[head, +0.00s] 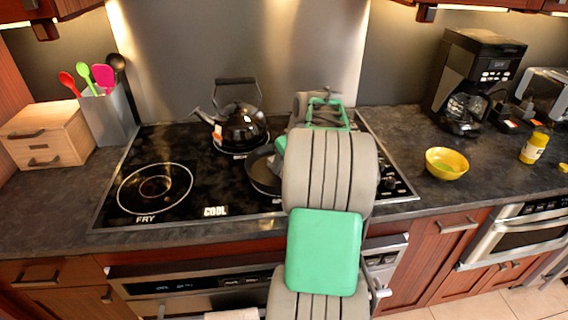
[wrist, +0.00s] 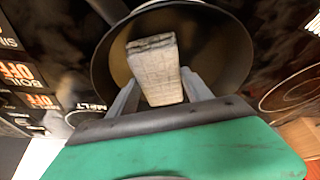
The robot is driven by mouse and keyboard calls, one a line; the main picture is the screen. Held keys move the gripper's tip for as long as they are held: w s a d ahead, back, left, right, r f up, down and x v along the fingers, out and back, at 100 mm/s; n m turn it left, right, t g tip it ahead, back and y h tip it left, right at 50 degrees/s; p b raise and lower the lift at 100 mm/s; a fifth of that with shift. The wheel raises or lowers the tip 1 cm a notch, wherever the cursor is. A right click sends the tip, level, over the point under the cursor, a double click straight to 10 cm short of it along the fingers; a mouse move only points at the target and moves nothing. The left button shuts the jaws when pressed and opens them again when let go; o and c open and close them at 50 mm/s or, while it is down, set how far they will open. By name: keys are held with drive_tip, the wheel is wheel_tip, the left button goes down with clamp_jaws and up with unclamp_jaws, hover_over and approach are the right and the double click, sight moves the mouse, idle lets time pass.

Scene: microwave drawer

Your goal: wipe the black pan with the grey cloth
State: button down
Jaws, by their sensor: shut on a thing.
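The black pan (wrist: 227,55) stands on the cooktop, and the wrist view looks into its round inside. In the head view the pan (head: 261,177) is mostly hidden behind my arm. The grey cloth (wrist: 156,75) is a folded, pale block between my fingers. My gripper (wrist: 160,88) is shut on it, and the cloth lies over the pan's inside in the wrist view. I cannot tell whether the cloth touches the pan's bottom. In the head view my arm hides the cloth and the fingertips.
A black kettle (head: 240,125) stands on the cooktop (head: 120,205) behind and left of the pan. A yellow bowl (head: 446,163), a coffee maker (head: 472,80) and a yellow bottle (head: 534,146) are on the right counter. A utensil holder (head: 108,115) and wooden box (head: 45,137) are left. The front-left burner is clear.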

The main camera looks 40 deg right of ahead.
drive_tip(key=shift+s+a+f+b, duration=0.15)
drive_tip(key=shift+a+b, duration=0.15)
drive_tip(key=shift+a, duration=0.4)
drive_tip(key=shift+s+a+r+b, duration=0.15)
drive_tip(key=shift+a+b, duration=0.1)
drive_tip(key=shift+a, duration=0.45)
drive_tip(key=shift+w+d+p, duration=0.1)
drive_tip(key=shift+d+p, duration=0.35)
drive_tip(key=shift+d, duration=0.15)
drive_tip(key=shift+w+d, duration=0.2)
drive_tip(key=shift+d, duration=0.6)
drive_tip(key=shift+p, duration=0.3)
drive_tip(key=shift+r+p, duration=0.4)
drive_tip(key=shift+r, duration=0.1)
drive_tip(key=shift+w+a, duration=0.25)
drive_tip(key=shift+a, duration=0.2)
drive_tip(key=shift+w+a, duration=0.2)
drive_tip(key=shift+a, duration=0.25)
wheel_tip(320, 180, up, 6)
drive_tip(key=p, duration=0.3)
drive_tip(key=shift+f+p, duration=0.2)
drive_tip(key=shift+p, duration=0.2)
drive_tip(key=shift+f, duration=0.1)
